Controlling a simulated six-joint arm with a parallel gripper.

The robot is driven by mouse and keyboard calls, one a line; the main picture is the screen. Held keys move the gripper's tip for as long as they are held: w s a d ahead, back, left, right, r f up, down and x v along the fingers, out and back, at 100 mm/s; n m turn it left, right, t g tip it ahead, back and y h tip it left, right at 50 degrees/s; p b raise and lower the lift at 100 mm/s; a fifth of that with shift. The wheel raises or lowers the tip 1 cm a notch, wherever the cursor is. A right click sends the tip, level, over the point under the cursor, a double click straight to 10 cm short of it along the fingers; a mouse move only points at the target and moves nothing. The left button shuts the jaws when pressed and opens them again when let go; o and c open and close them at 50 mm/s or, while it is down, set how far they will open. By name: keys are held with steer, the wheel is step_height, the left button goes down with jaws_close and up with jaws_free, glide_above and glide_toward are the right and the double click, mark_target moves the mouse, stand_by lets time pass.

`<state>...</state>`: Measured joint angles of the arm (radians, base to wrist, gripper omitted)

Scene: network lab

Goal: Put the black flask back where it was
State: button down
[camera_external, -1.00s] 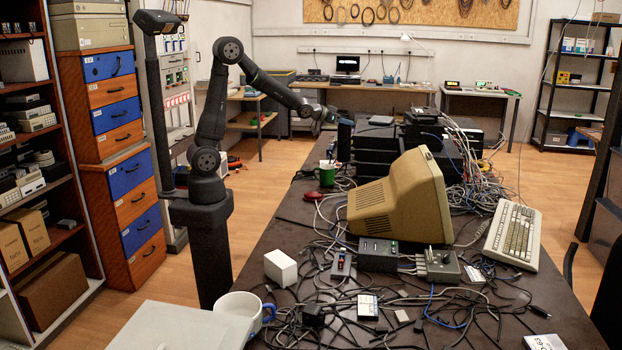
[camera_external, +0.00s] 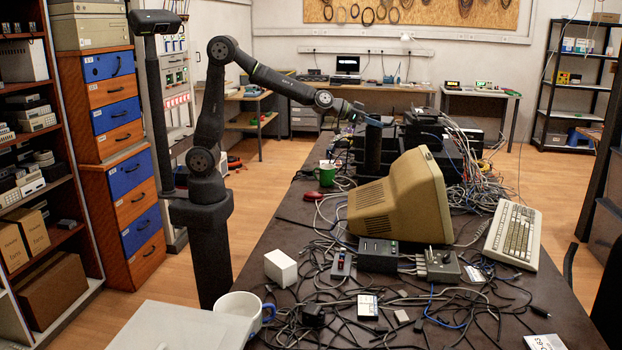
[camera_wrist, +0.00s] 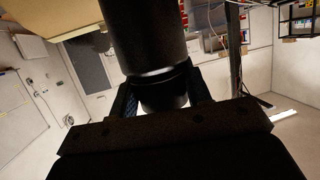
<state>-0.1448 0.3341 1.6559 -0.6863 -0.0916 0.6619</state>
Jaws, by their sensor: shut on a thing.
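The black flask (camera_external: 373,150) is upright in front of the dark stack of equipment in the external view, its bluish top at my gripper (camera_external: 362,117). My gripper is shut on it near that top. In the wrist view the dark cylinder of the flask (camera_wrist: 148,45) fills the upper middle, and its narrower end lies between the two fingers of my gripper (camera_wrist: 163,93). I cannot tell whether the base of the flask touches anything; it blends into the black equipment behind.
A green mug (camera_external: 326,173) stands left of the black equipment stack (camera_external: 410,150). A beige monitor (camera_external: 400,200) stands nearer on the dark table (camera_external: 270,235), with a keyboard (camera_external: 515,235) to its right. Tangled cables cover the table's near part.

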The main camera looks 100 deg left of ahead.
steer(key=w+d+r+m+h, duration=0.1)
steer(key=d+r+h, duration=0.1)
steer(key=d, duration=0.7)
steer(key=w+d+r+m+h, duration=0.1)
steer(key=d+r, duration=0.1)
steer(key=d, duration=0.8)
steer(key=s+d+f+m+h, duration=0.2)
steer(key=d+f, duration=0.1)
steer(key=d, duration=0.9)
steer(key=s+d+f+m+h, duration=0.1)
steer(key=d+f+m+h, duration=0.1)
steer(key=d, duration=0.9)
steer(key=s+d+f+m+g+h, duration=0.2)
steer(key=s+d+f, duration=0.1)
steer(key=s+d, duration=0.75)
steer(key=s+d+f+m+g+h, duration=0.1)
steer(key=s+d+f+m+h, duration=0.45)
steer(key=d, duration=0.85)
steer(key=s+d+f+n+g, duration=0.1)
steer(key=s+d+f+g, duration=0.1)
steer(key=s+d, duration=0.95)
steer(key=w+f, duration=1)
steer(key=w, duration=0.1)
steer(key=shift+w+a+f, duration=0.35)
steer(key=shift+a+f, duration=0.05)
steer(key=shift+a, duration=0.05)
steer(key=shift+m, duration=0.25)
